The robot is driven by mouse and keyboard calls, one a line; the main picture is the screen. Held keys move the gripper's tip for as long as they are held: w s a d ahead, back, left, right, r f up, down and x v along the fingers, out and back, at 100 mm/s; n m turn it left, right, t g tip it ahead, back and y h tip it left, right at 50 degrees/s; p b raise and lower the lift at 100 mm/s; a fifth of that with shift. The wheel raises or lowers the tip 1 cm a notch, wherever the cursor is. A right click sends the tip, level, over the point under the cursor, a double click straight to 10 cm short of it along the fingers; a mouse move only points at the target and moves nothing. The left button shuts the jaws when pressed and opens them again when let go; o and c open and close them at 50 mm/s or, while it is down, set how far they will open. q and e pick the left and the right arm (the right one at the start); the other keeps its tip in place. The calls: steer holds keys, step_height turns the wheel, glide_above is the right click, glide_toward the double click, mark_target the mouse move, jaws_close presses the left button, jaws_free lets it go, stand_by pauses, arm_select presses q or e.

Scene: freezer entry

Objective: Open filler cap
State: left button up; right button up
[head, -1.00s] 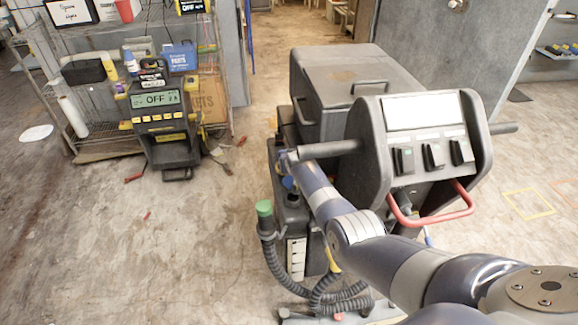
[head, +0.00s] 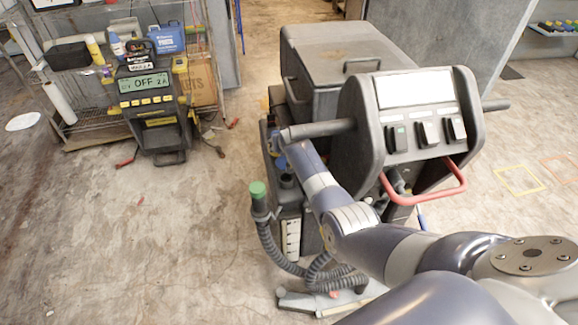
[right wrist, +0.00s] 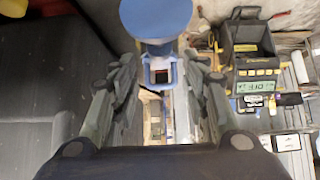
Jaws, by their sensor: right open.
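A blue round cap (right wrist: 156,18) with a smaller blue loop-like part below it fills the top middle of the right wrist view. My right gripper (right wrist: 160,68) is open, its two fingers apart on either side of the blue loop part. I cannot tell whether they touch it. In the head view, a little blue (head: 278,142) shows by the machine's left handle, where my right arm ends; the fingers are mostly hidden there. A dark round neck (head: 287,181) stands on the tank beside my arm. My left gripper is not in view.
The grey wheeled machine (head: 417,115) has a black side handle and a red bar (head: 425,195). A green-capped hose (head: 258,190) stands at its left. A charger reading OFF (head: 148,84) stands by a wire shelf. Floor between is mostly clear.

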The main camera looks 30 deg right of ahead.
steer(key=s+a, duration=0.3)
steer(key=s, duration=0.9)
steer(key=shift+s+r, duration=0.2)
steer(key=shift+r, duration=0.15)
steer(key=shift+a, duration=0.1)
